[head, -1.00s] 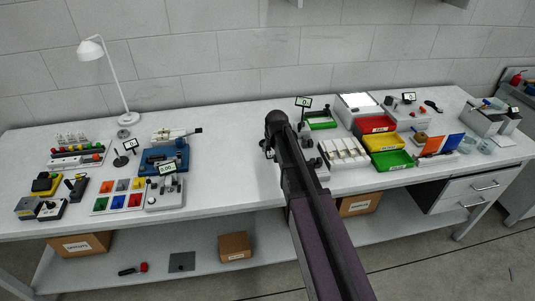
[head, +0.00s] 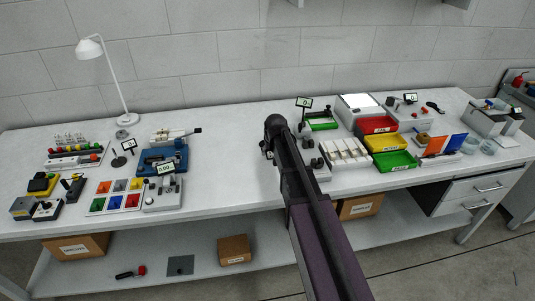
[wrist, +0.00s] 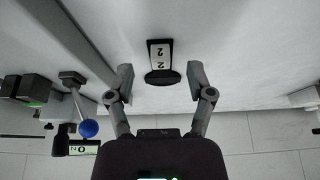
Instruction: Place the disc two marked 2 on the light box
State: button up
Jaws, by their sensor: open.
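A dark piece with a white label marked 2 (wrist: 159,56) shows in the wrist view, with a dark rounded edge (wrist: 162,77) at its lower end; it looks like disc two. My gripper (wrist: 160,81) is open, with one finger on each side of this piece and gaps between. Nothing is held. In the head view my arm hides the gripper and the marked piece. The light box (head: 375,112), a grey box with a bright white top, stands at the back right of the bench. Its top looks clear.
Red (head: 377,125), yellow (head: 385,143) and green (head: 393,161) bins stand in front of the light box. A white divided tray (head: 344,153) lies right of my arm. A blue-ball lever (wrist: 88,128) is near the left finger.

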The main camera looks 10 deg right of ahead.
jog(key=shift+b+x, duration=1)
jog(key=shift+x, duration=0.45)
grip_shut()
